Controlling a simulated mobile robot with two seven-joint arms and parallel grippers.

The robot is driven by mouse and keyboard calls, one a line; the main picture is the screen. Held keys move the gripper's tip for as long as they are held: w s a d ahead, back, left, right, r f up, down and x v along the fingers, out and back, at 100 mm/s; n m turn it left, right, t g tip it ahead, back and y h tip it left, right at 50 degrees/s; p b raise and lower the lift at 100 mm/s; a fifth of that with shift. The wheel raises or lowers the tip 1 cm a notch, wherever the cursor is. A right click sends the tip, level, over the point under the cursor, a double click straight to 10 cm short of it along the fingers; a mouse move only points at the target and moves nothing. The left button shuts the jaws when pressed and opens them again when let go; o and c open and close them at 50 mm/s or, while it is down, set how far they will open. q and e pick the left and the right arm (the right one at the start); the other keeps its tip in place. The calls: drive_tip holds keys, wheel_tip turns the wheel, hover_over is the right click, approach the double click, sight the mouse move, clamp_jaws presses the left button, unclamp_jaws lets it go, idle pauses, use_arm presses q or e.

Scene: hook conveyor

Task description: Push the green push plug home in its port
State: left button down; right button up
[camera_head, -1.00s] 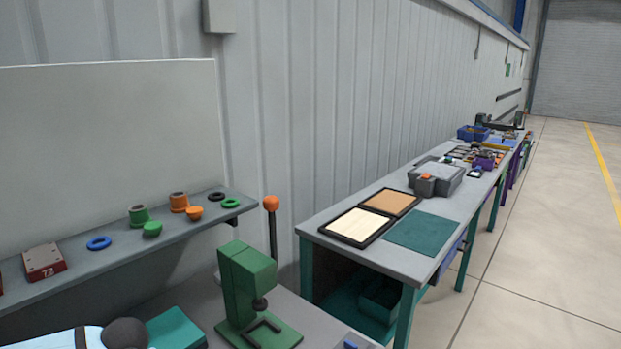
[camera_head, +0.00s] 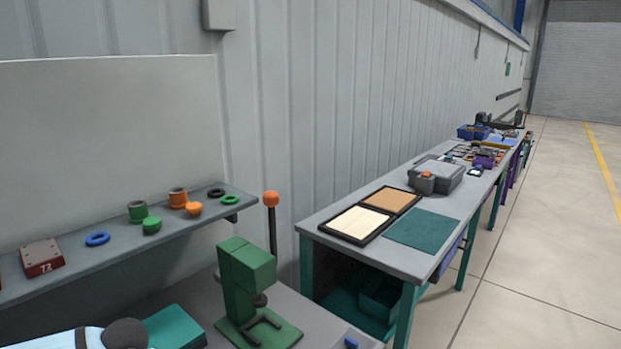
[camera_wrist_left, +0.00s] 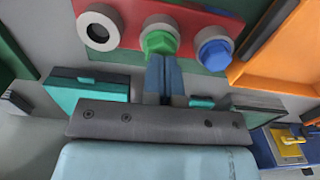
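The green push plug (camera_wrist_left: 160,41) shows at the top middle of the left wrist view. It sits at a round grey port on a red block (camera_wrist_left: 128,14); its seating depth cannot be told. My left gripper (camera_wrist_left: 164,58) has its two blue fingers together, with nothing visible between them. Its tips point at the plug's near edge; contact cannot be told. Left of the plug is a grey port with an open hole (camera_wrist_left: 97,31). Right of it is a port with a blue plug (camera_wrist_left: 214,52). Neither gripper shows in the head view, where part of my arm shows at bottom left.
In the head view, a shelf (camera_head: 150,240) holds loose rings and caps and a red box marked T2 (camera_head: 43,258). A green press (camera_head: 247,282) stands on the bench below. Another table (camera_head: 350,252) stands to the right. The wrist view shows an orange tray (camera_wrist_left: 280,60) at right.

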use_arm(q)
drive_tip(key=shift+f+b, duration=0.65)
drive_tip(key=shift+f, duration=0.2)
drive_tip(key=shift+r, duration=0.1)
drive_tip(key=shift+r+p, duration=1.4)
drive_tip(key=shift+r, duration=2.1)
drive_tip(key=shift+f, duration=0.1)
